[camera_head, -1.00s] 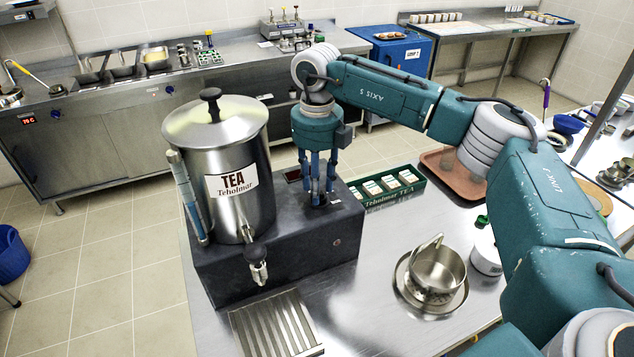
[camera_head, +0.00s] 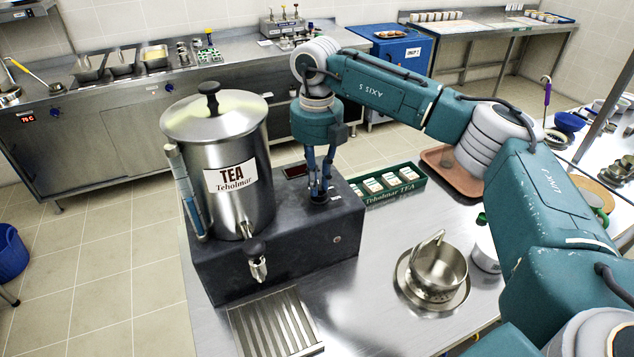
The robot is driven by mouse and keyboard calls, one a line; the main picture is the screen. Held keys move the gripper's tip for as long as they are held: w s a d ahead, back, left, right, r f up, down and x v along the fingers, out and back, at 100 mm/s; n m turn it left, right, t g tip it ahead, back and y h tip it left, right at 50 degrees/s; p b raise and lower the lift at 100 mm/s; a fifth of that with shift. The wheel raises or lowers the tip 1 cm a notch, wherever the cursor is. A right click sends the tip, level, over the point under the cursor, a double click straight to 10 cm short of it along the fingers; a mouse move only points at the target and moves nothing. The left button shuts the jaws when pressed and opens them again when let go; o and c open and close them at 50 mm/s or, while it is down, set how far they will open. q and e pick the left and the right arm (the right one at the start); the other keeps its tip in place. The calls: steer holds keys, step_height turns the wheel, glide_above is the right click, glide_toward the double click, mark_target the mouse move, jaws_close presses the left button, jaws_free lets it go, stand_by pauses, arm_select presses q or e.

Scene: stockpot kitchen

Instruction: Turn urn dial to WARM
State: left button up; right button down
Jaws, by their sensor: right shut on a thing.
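The tea urn (camera_head: 233,205) is a steel cylinder with a "TEA Teholmar" label, standing on the left of a dark base (camera_head: 290,255). My right gripper (camera_head: 318,198) points straight down at the top of the base, right of the urn. Its fingers are shut on the urn dial, which they hide almost wholly. The dial's setting cannot be read from here. A small dark red display (camera_head: 294,171) sits on the base just left of the fingers. My left gripper is not in view.
A tap (camera_head: 257,262) juts from the urn's front above a ribbed drip tray (camera_head: 275,325). A green box of tea packets (camera_head: 392,186) stands right of the base. A steel pot (camera_head: 437,268) on a plate and a brown tray (camera_head: 455,168) stand further right.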

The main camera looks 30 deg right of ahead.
steer(key=m+b, duration=0.1)
steer(key=m, duration=0.3)
steer(key=shift+w+m, duration=0.15)
steer(key=shift+m, duration=0.15)
steer(key=m+b, duration=0.1)
steer(key=m, duration=0.3)
steer(key=shift+d+r, duration=0.1)
steer(key=shift+w, duration=0.1)
steer(key=c, duration=1.7)
jaws_free()
steer(key=shift+o, duration=0.2)
steer(key=shift+r, duration=0.2)
step_height(320, 180, up, 12)
steer(key=shift+f, duration=0.2)
